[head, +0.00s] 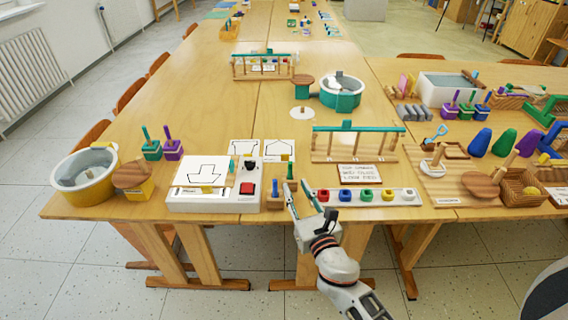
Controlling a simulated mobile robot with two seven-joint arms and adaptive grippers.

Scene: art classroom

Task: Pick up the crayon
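A small dark green upright stick that looks like a crayon (290,172) stands near the table's front edge, just behind my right gripper. I cannot tell for certain which of these is the crayon. My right gripper (302,192) is at the front edge of the table, with its two fingers spread and nothing visible between them. Its left finger is close to the wooden block and partly overlaps the green pieces in the picture. My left gripper is out of view.
A white box with an arrow card and red button (246,188) stands to the left. A white strip with coloured knobs (370,196) lies to the right. A wooden rack with a teal bar (355,145) stands behind it. The table's middle (270,110) has bare room.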

